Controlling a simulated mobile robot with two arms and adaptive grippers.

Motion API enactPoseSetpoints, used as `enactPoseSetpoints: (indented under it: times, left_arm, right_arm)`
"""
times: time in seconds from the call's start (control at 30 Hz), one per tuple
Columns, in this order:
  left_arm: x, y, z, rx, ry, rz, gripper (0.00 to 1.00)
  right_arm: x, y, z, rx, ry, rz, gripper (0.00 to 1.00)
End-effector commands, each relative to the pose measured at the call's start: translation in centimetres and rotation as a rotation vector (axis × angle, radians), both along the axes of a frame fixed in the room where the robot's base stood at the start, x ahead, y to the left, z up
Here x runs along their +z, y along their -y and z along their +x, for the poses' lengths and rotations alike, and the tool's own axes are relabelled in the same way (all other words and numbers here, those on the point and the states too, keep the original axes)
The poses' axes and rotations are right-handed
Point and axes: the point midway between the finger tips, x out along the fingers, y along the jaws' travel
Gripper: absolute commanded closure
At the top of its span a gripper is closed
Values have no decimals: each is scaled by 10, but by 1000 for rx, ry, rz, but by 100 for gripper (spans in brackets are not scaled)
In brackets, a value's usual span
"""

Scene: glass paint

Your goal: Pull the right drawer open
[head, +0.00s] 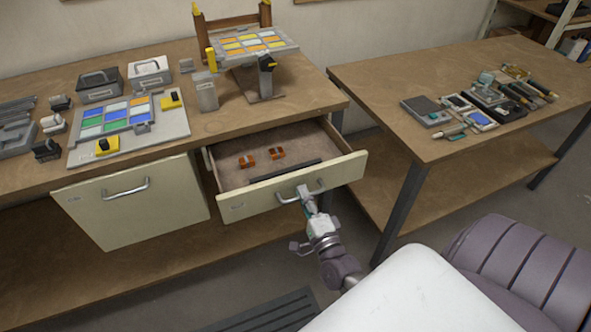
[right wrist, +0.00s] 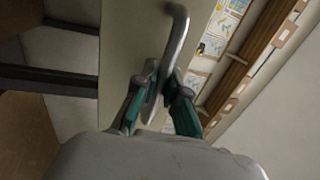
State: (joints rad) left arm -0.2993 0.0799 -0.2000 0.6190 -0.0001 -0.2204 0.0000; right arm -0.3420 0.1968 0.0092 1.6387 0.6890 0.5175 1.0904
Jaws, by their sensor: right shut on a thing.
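The right drawer (head: 345,172) stands pulled out from under the workbench, with its inside in view. Its bar handle (head: 318,186) is on the front panel. My right gripper (head: 304,191) is at this handle. In the right wrist view, the fingers of my right gripper (right wrist: 160,88) are closed around the silver handle (right wrist: 178,45), one on each side of it. Inside the drawer lie two small orange-brown pieces (head: 277,153) and a dark bar (head: 285,171). My left gripper is not in view.
The left drawer (head: 130,205) is shut, with its own handle (head: 125,189). The workbench (head: 215,122) carries a coloured glass panel (head: 115,115), boxes and a tilted panel on a stand (head: 250,42). A second table (head: 400,75) with tools stands at right.

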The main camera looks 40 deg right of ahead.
Motion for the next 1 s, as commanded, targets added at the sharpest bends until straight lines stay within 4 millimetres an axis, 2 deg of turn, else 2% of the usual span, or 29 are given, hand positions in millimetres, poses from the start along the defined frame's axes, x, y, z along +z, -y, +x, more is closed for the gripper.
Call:
enactPoseSetpoints:
  times: [0.1, 0.3, 0.7, 0.73, 0.87, 0.9, 1.0]
  left_arm:
    - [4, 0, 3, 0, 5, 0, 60]
    - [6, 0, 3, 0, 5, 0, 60]
    - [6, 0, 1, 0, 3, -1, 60]
    - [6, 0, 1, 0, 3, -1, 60]
    - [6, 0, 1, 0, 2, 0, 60]
    - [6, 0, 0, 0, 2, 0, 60]
    - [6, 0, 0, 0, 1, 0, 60]
  right_arm:
    - [-1, -4, -16, 1, -4, 1, 100]
    - [-1, -7, -28, 0, -4, 2, 100]
    - [-1, -7, -30, 0, -3, 2, 100]
    - [-2, -7, -30, 0, -3, 2, 88]
    - [-1, -7, -30, 0, -2, 0, 66]
    - [-1, -7, -30, 0, -2, 0, 63]
    - [-1, -7, -30, 0, -2, 0, 63]
